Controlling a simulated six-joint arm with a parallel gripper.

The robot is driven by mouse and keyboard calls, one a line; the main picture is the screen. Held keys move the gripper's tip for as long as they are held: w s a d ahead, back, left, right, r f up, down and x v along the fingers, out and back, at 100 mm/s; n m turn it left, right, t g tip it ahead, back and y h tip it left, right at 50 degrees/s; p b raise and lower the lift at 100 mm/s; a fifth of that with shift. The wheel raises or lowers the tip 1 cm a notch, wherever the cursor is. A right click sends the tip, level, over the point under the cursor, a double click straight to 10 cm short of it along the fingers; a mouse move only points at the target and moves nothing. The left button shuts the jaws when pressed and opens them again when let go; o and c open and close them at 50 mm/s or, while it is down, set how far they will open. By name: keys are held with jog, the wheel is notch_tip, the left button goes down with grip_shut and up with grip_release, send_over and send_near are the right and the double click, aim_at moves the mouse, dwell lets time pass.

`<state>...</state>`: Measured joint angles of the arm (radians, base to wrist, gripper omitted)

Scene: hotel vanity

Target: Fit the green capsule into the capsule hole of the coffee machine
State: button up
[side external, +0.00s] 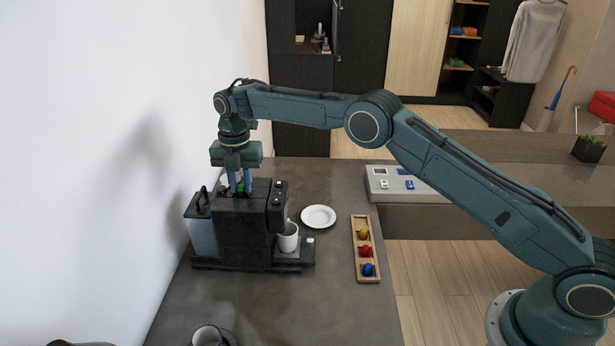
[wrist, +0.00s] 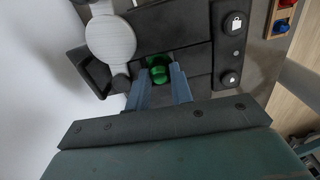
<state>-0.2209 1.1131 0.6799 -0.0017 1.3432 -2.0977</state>
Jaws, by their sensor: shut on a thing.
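The black coffee machine (side external: 243,232) stands on the counter at the left, close to the white wall. My gripper (side external: 239,188) points straight down at the top of the machine. It is shut on the green capsule (side external: 240,188), which shows between the fingertips. In the wrist view the green capsule (wrist: 168,78) is between the two blue-grey fingers of my gripper (wrist: 164,86), at an opening in the machine's top (wrist: 195,122). The capsule hole itself is mostly hidden by the capsule and fingers. I cannot tell how deep the capsule sits.
A white cup (side external: 288,238) stands on the machine's drip tray. A white plate (side external: 318,216) and a wooden tray (side external: 377,276) with yellow, red and blue capsules lie to the right. Another cup (side external: 207,336) is at the front edge. A round grey lid (wrist: 110,39) is beside the capsule.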

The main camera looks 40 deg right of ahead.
aim_at(240, 186)
jog(key=shift+f, duration=0.6)
jog(key=o, duration=1)
jog(key=shift+o, duration=0.2)
jog(key=shift+s+d, duration=0.1)
jog(key=shift+d, duration=0.15)
jog(key=r, duration=0.7)
jog(key=shift+w+a+r, duration=0.15)
jog(key=shift+w+a, duration=0.05)
jog(key=shift+a, duration=0.15)
jog(key=shift+r, duration=0.75)
